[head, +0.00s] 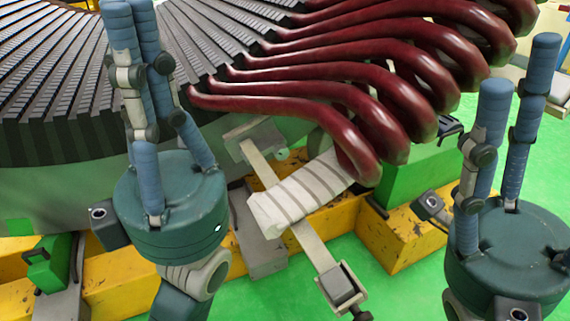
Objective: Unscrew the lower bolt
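I cannot single out the lower bolt with certainty. My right gripper (520,60) points up at the right, open and empty. Neither touches the clamp.
The dark slotted stator core (60,110) fills the upper left. Thick dark red coils (330,75) curve out over the right and overhang the clamp. Yellow beams (400,228) and green blocks (428,165) support it. The green floor (425,292) is clear at lower middle.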

